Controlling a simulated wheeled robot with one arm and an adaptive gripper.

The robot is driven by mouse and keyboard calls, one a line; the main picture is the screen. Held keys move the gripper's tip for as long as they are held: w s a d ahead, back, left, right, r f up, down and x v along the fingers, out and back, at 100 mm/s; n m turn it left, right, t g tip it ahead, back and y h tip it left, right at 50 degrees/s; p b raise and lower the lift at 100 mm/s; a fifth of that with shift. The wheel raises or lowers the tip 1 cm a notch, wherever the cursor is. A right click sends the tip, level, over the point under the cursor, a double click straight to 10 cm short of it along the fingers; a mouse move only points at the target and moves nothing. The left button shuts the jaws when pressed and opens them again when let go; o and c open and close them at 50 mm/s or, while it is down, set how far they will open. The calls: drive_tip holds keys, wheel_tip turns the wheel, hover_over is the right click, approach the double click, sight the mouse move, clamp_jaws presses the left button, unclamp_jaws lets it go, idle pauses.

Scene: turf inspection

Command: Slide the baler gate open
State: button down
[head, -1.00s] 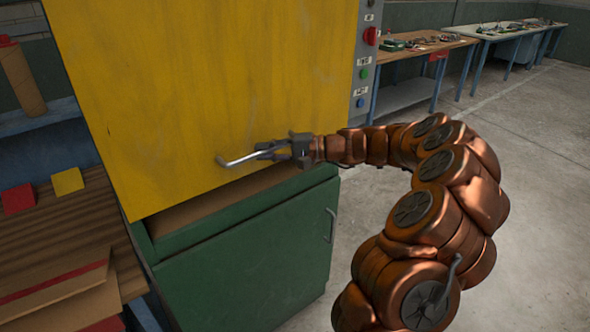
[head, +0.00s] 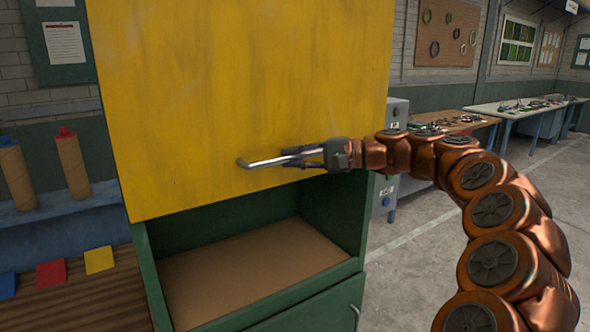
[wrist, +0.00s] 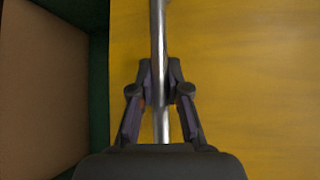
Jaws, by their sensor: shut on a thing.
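The baler gate (head: 235,90) is a yellow panel on the front of a green baler cabinet (head: 150,275). It is partly raised, with a wide opening below its lower edge. A metal bar handle (head: 262,163) is fixed low on the gate. My gripper (head: 305,155) is shut on the right part of this handle. In the wrist view my gripper (wrist: 160,85) has a finger on each side of the handle (wrist: 159,30), with the yellow gate (wrist: 250,80) behind it. The handle's right end is hidden by my gripper.
Inside the opening is a brown cardboard-coloured floor (head: 240,275). A grey control box (head: 391,130) is right of the baler. Cardboard tubes (head: 73,165) and coloured squares (head: 98,260) are at left. Workbenches (head: 450,125) stand along the right wall, with open floor before them.

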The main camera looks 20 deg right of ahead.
drive_tip(key=shift+r, duration=0.35)
drive_tip(key=c, duration=1.1)
unclamp_jaws()
drive_tip(key=shift+c, duration=0.2)
drive_tip(key=shift+d, duration=0.15)
drive_tip(key=v, duration=1.1)
drive_tip(key=shift+s+d, duration=0.2)
drive_tip(key=shift+d, duration=0.15)
drive_tip(key=shift+a, duration=0.1)
